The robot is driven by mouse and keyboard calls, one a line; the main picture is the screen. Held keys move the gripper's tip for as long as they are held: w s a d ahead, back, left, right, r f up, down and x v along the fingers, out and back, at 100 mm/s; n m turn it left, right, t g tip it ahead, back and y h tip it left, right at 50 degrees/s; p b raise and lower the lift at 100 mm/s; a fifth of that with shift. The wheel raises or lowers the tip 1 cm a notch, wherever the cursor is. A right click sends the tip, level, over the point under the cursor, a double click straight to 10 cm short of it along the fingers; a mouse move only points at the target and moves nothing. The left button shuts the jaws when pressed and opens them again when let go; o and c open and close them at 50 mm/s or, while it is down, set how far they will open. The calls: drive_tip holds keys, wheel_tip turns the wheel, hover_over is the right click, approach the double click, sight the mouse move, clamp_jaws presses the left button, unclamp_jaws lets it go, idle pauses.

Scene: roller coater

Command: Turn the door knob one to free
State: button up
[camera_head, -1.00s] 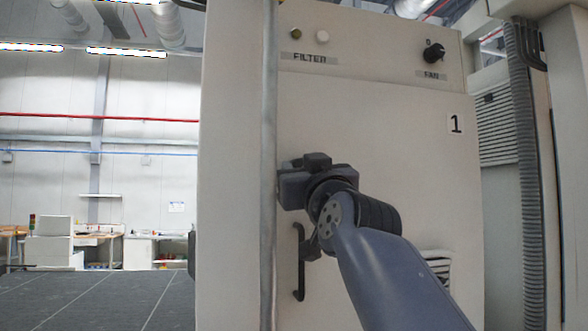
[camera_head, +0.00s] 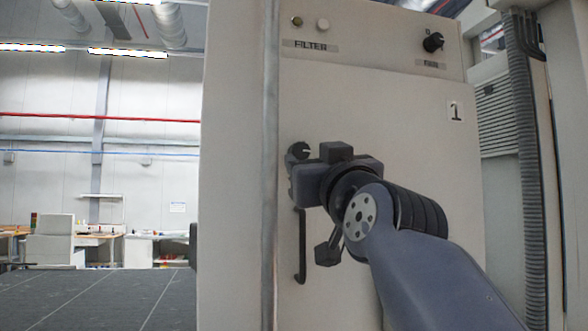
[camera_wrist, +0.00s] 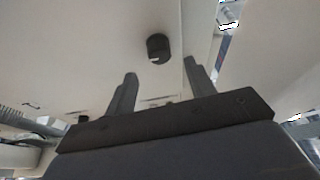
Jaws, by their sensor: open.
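Door knob one is the small black round knob (camera_head: 298,152) on the pale cabinet door (camera_head: 400,130) marked 1, near its left edge. A white mark shows on the knob. In the wrist view the knob (camera_wrist: 158,46) stands beyond my fingertips, roughly between them, with nothing touching it. My gripper (camera_head: 298,180) is open and empty, just below and to the right of the knob in the head view. In the wrist view the two dark fingers of my gripper (camera_wrist: 160,76) are spread apart. The door looks closed.
A black vertical handle (camera_head: 301,246) is below the knob, close to my wrist. Above the door is a panel with a FAN knob (camera_head: 433,42) and a FILTER label (camera_head: 310,45). A grey ribbed conduit (camera_head: 522,150) runs on the right. Open floor lies left.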

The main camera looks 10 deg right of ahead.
sight(302, 152)
drive_tip(key=b+v, duration=0.1)
drive_tip(key=v, duration=0.3)
drive_tip(key=shift+s+f, duration=0.1)
drive_tip(key=shift+s, duration=0.1)
drive_tip(key=p+x, duration=0.5)
drive_tip(key=x, duration=0.6)
drive_tip(key=shift+s, duration=0.1)
